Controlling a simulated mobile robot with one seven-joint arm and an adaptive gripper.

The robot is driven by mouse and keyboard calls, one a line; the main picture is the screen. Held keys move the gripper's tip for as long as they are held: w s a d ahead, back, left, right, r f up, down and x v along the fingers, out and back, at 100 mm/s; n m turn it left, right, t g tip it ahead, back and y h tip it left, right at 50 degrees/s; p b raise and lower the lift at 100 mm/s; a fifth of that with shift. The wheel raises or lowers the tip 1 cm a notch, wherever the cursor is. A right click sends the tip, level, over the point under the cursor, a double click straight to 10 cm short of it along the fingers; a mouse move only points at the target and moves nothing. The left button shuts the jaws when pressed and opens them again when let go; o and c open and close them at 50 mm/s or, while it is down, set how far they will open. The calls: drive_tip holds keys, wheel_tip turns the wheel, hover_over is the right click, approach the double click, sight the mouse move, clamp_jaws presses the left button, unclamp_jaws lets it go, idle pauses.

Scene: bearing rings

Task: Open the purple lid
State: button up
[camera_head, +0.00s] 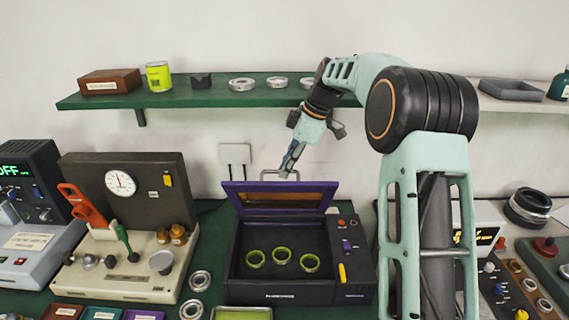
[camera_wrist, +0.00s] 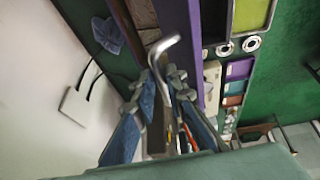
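The purple lid (camera_head: 280,196) is raised and stands steeply tilted at the back of a dark box (camera_head: 300,290). Its metal handle (camera_head: 279,172) rises from the lid's upper edge; its bent bar shows in the wrist view (camera_wrist: 165,45). My gripper (camera_head: 287,170) is at the handle, pointing down and left. In the wrist view its fingertips (camera_wrist: 163,78) are drawn close together, with the handle bar between them. The exact contact is partly hidden. The lid's purple edge (camera_wrist: 181,30) runs beside the fingers.
A green shelf (camera_head: 220,97) with rings, a tin (camera_head: 158,77) and a brown box (camera_head: 110,81) hangs behind. A gauge machine (camera_head: 130,240) stands left of the box. Small trays and loose rings (camera_head: 200,281) lie in front. My arm blocks the area right of the box.

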drive_tip(key=shift+o, duration=1.2)
drive_tip(key=shift+w+f, duration=0.55)
drive_tip(key=shift+f, duration=0.05)
drive_tip(key=shift+o, duration=0.3)
drive_tip(key=shift+s+a+r, duration=0.2)
drive_tip(key=shift+s+r, duration=0.05)
drive_tip(key=shift+r, duration=0.2)
drive_tip(key=v, duration=1.2)
drive_tip(key=shift+d, duration=0.15)
drive_tip(key=shift+c, duration=0.7)
